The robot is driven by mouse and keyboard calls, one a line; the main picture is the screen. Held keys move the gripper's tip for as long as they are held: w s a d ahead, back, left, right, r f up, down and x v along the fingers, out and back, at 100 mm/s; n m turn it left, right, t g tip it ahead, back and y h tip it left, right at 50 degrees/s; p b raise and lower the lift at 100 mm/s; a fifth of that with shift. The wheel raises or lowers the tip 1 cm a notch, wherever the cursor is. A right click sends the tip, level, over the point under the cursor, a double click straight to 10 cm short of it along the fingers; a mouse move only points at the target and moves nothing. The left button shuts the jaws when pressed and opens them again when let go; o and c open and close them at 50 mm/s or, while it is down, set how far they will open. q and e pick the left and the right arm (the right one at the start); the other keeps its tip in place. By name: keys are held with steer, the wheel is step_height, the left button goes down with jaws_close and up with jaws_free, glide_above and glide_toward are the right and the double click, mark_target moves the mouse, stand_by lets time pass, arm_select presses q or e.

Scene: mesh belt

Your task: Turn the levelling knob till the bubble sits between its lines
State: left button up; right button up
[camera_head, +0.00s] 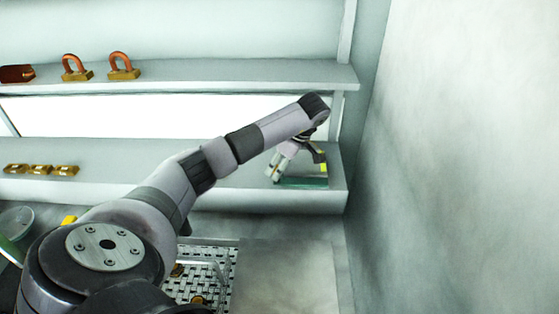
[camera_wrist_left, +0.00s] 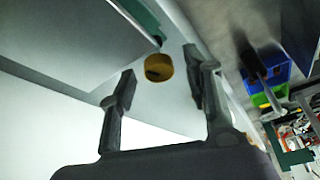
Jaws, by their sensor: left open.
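My left gripper (camera_head: 280,168) reaches over the right end of the lower shelf. In the left wrist view the left gripper (camera_wrist_left: 159,62) is open, with a finger on each side of a round brass-yellow knob (camera_wrist_left: 158,67). The knob lies between and beyond the fingertips, and neither finger visibly touches it. A dark green edge (camera_wrist_left: 143,18) shows near the knob. In the head view a green plate (camera_head: 303,183) lies under the gripper, with a small yellow part (camera_head: 323,168) beside it. I cannot make out the bubble or its lines. My right gripper is not in view.
The lower shelf (camera_head: 120,184) holds several small brass pieces (camera_head: 40,170) at left. The upper shelf (camera_head: 200,75) holds copper-and-brass pieces (camera_head: 122,66). A bare wall (camera_head: 460,150) stands close on the right. A woven mesh (camera_head: 215,270) lies below. Blue (camera_wrist_left: 268,64) and green bins show in the wrist view.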

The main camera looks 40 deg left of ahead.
arm_select(q)
jaws_close()
steer(key=shift+w+f+n+g+b, duration=0.15)
steer(key=shift+n+g+b, duration=0.15)
steer(key=shift+n+b, duration=0.35)
steer(key=shift+n+g, duration=0.3)
steer(key=shift+n, duration=0.65)
steer(key=shift+h, duration=0.3)
jaws_free()
